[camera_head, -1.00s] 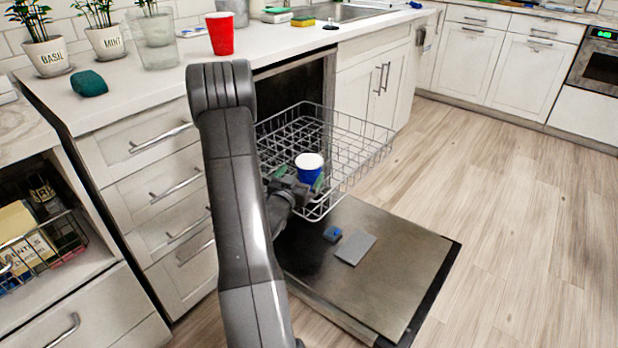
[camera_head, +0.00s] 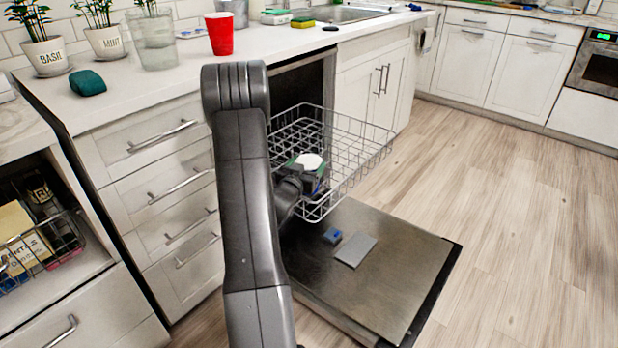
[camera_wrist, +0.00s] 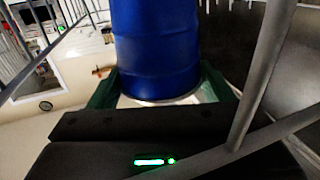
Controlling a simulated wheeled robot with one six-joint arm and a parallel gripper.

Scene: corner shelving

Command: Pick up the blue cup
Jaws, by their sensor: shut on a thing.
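The blue cup (camera_wrist: 155,50) fills the upper middle of the wrist view, between the green-padded fingers of my gripper (camera_wrist: 158,92). My gripper is shut on it. In the head view my gripper (camera_head: 305,180) is at the wire dishwasher rack, and the cup's white round end (camera_head: 310,161) shows above the fingers. Most of the cup's blue side is hidden there by the gripper. I cannot tell whether the cup still touches the rack.
The wire rack (camera_head: 350,150) surrounds the gripper, and its bars cross close in the wrist view. The open dishwasher door (camera_head: 400,270) lies below, with a blue block (camera_head: 332,235) and a grey slab (camera_head: 355,250). A red cup (camera_head: 221,35) stands on the counter (camera_head: 270,42).

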